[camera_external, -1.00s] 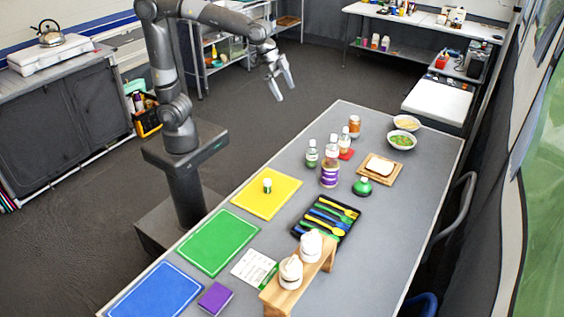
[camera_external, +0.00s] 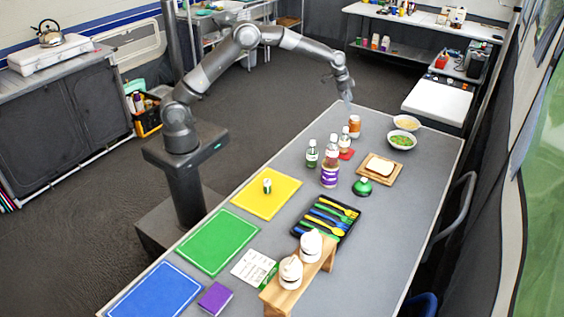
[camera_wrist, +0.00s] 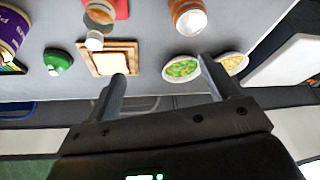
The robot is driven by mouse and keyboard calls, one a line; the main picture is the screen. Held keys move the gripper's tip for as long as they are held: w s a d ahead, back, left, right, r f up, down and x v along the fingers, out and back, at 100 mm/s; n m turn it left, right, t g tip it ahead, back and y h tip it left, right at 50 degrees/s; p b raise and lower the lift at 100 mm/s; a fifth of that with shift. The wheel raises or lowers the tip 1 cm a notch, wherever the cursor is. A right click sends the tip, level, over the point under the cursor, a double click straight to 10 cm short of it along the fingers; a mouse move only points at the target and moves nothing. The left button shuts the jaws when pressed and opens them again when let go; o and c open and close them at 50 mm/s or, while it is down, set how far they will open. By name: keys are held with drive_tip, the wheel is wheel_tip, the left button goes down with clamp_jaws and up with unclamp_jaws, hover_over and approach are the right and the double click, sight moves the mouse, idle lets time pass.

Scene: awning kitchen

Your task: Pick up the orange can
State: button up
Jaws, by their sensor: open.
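The orange can (camera_external: 354,126) stands upright at the far end of the grey table, left of two bowls. In the wrist view the orange can (camera_wrist: 188,16) shows at the top edge, partly cut off, beyond the fingertips. My gripper (camera_external: 347,103) is just above and behind the can in the external view, apart from it as far as I can tell.
A bowl of green food (camera_external: 402,141) and a bowl of pale food (camera_external: 407,123) stand right of the can. A board with bread (camera_external: 366,175) and a green-topped item (camera_external: 362,187) lie nearer.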

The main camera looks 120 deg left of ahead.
approach(354, 118)
drive_tip(key=shift+n, duration=0.3)
drive_tip(key=x, duration=0.5)
drive_tip(key=shift+f, duration=0.25)
drive_tip(key=shift+a+x, duration=0.2)
drive_tip(key=shift+x, duration=2.85)
drive_tip(key=c, duration=1.3)
